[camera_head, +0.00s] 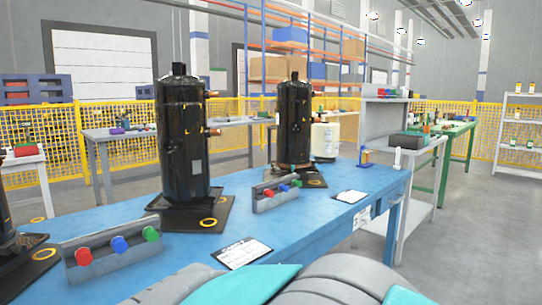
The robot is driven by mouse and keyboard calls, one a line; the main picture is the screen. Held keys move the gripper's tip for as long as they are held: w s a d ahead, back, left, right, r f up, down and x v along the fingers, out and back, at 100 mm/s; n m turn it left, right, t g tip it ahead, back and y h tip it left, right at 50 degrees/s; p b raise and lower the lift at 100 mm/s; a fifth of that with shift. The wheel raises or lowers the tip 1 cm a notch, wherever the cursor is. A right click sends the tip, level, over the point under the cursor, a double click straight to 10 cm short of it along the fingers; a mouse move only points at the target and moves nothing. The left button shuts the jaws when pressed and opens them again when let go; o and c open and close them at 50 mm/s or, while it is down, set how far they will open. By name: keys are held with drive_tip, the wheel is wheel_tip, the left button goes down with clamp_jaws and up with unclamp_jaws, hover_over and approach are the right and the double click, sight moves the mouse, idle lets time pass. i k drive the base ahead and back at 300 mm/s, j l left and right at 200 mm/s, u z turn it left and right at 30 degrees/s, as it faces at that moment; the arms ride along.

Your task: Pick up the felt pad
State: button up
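No thing can be told for sure as the felt pad. Flat black square pads with yellow rings lie on the blue table: one (221,221) under the large black compressor (183,135), one (314,181) under the compressor farther back (294,120), and one (40,256) at the left edge. The compressors hide most of each pad. Grey and teal parts at the bottom are mine. My gripper does not show in this view.
The blue table (190,272) also holds two grey blocks with red, blue and green knobs (112,252) (276,192) and two white cards (242,253) (351,196). Yellow fencing (40,150) runs behind. Grey floor is open at the right.

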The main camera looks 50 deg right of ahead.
sight(396, 167)
drive_tip(key=z, duration=2.6)
drive_tip(key=i+l, duration=0.1)
drive_tip(key=i, duration=0.25)
drive_tip(key=i+l+z, duration=0.1)
drive_tip(key=i, duration=0.25)
